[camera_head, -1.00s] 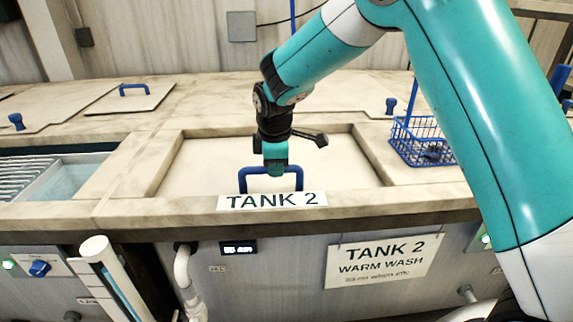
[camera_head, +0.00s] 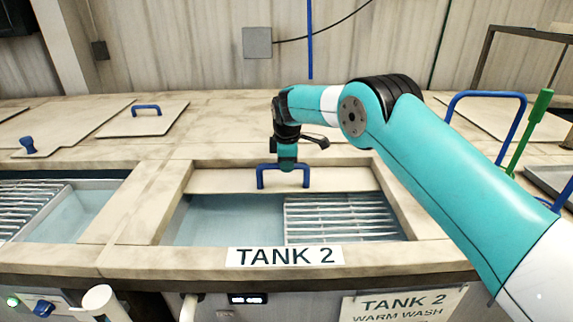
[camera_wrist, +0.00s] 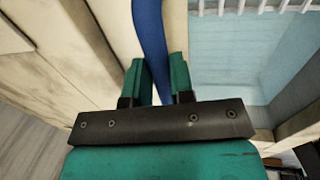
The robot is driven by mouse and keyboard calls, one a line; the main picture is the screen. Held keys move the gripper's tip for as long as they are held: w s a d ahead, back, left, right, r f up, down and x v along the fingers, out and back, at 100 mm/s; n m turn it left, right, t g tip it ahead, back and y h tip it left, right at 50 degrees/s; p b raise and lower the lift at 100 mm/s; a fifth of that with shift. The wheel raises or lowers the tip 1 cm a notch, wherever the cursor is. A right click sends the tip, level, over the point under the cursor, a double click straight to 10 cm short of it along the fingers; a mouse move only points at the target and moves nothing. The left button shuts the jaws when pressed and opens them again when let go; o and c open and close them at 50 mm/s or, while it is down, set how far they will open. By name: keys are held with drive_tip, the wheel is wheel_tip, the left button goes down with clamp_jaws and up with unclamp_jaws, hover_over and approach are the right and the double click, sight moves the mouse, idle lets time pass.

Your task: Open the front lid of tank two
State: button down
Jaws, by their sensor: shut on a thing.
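Tank two (camera_head: 217,221) is behind the white TANK 2 label (camera_head: 285,256) in the head view. Its front lid (camera_head: 222,180) is a beige panel at the back of the recess, and the front of the tank is uncovered. My gripper (camera_head: 287,168) is shut on the lid's blue handle (camera_head: 306,180). In the wrist view the blue handle (camera_wrist: 152,40) runs between the two teal fingers (camera_wrist: 159,82). Pale water and a white slatted rack (camera_head: 340,217) show in the opening. The lid's far edge is partly hidden by my arm.
An open neighbouring tank (camera_head: 80,212) with a rack lies at the left. A closed square lid (camera_head: 143,120) with a blue handle sits behind it. Blue hoop handles (camera_head: 487,96) and a green post (camera_head: 530,130) stand at the right, beside my arm.

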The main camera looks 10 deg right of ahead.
drive_tip(key=shift+w+d+p, duration=0.2)
drive_tip(key=shift+w+p, duration=0.25)
drive_tip(key=shift+w, duration=0.85)
drive_tip(key=c, duration=1)
unclamp_jaws()
drive_tip(key=s+r, duration=0.3)
drive_tip(key=r, duration=1.4)
drive_tip(key=shift+s+a, duration=0.2)
drive_tip(key=shift+a, duration=0.1)
